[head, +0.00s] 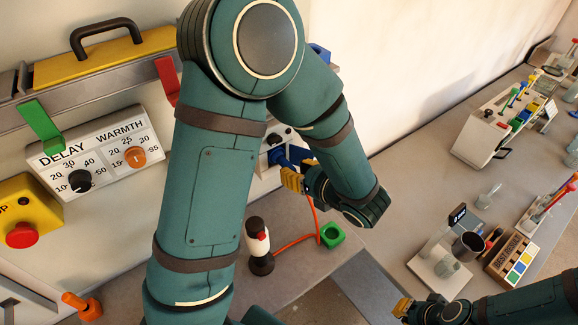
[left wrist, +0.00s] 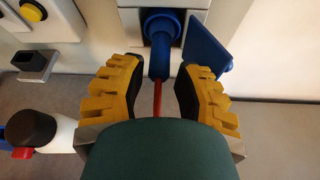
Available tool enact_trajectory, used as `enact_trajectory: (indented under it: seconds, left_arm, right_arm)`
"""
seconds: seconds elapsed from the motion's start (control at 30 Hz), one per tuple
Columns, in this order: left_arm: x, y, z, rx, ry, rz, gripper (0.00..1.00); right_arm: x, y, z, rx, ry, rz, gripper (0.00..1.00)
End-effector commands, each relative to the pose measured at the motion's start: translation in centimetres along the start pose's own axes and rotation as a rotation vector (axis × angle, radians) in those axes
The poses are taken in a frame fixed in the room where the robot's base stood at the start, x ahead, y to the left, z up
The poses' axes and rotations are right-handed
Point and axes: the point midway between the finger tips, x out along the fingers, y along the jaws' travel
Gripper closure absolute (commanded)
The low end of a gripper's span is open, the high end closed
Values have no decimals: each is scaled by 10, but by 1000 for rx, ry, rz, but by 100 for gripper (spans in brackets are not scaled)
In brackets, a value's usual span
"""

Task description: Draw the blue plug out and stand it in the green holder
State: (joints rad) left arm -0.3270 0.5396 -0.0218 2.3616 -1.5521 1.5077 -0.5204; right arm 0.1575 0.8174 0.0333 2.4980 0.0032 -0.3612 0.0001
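The blue plug (left wrist: 159,62) sits in a blue-ringed socket in a white panel, with a red-orange cable (left wrist: 157,98) coming from its end. In the head view the plug is partly hidden by my left arm and gripper. My left gripper (left wrist: 157,92) is open, its yellow fingers on either side of the plug's cable end, apart from it. It also shows at the panel in the head view (head: 293,178). The green holder (head: 332,234) stands on the bench below, right of the cable. My right gripper (head: 403,307) is low at the right, away from these; its opening is unclear.
A blue flap (left wrist: 207,43) stands open right of the plug. A white-and-black device with a red button (head: 258,246) stands left of the holder. A dial panel (head: 98,154) and emergency-stop box (head: 28,212) are at left. Labware crowds the right bench.

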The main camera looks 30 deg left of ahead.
Motion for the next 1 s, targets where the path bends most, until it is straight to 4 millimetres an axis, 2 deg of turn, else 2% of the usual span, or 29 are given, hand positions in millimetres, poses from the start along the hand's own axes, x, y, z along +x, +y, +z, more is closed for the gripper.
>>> enact_trajectory:
  seconds: [0.1,0.23,0.67,0.73,0.77,1.0]
  left_arm:
    - [17,1,0,1,0,3,68]
    - [29,0,0,1,1,2,68]
    - [35,0,0,1,0,0,69]
    - [35,0,0,1,0,0,93]
    - [35,0,0,1,0,0,100]
    - [35,0,0,0,0,0,100]
  right_arm:
    - [-1,0,0,0,0,0,100]
    - [-1,0,0,0,0,0,100]
    - [-1,0,0,0,0,0,100]
    - [-1,0,0,0,0,0,100]
    - [-1,0,0,0,0,0,100]
    - [-1,0,0,0,0,0,100]
